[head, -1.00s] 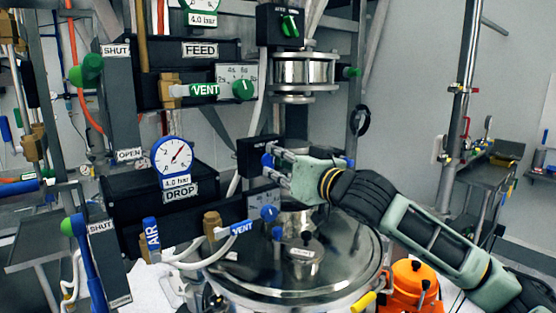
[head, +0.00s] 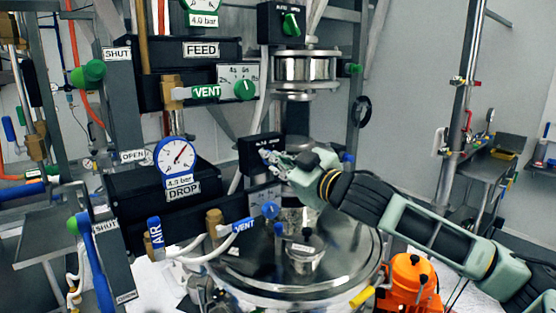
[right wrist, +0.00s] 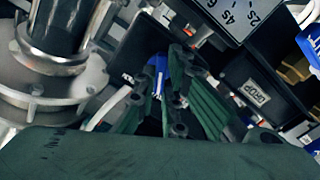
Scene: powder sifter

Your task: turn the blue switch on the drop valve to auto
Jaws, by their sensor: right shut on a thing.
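The black switch box (head: 251,153) of the drop valve stands right of the DROP gauge (head: 176,156) in the head view. My right gripper (head: 268,155) is at its front face, tilted, with its fingers covering the switch. In the right wrist view the blue switch (right wrist: 157,73), with a white line on it, shows between the fingers of the right gripper (right wrist: 168,98), which is shut on it. My left gripper is not in view.
The feed switch box (head: 279,22) with a green knob is above. A dial box (head: 264,196) with a blue knob sits just below the gripper. The shiny vessel lid (head: 335,262) and an orange container (head: 410,285) are lower right.

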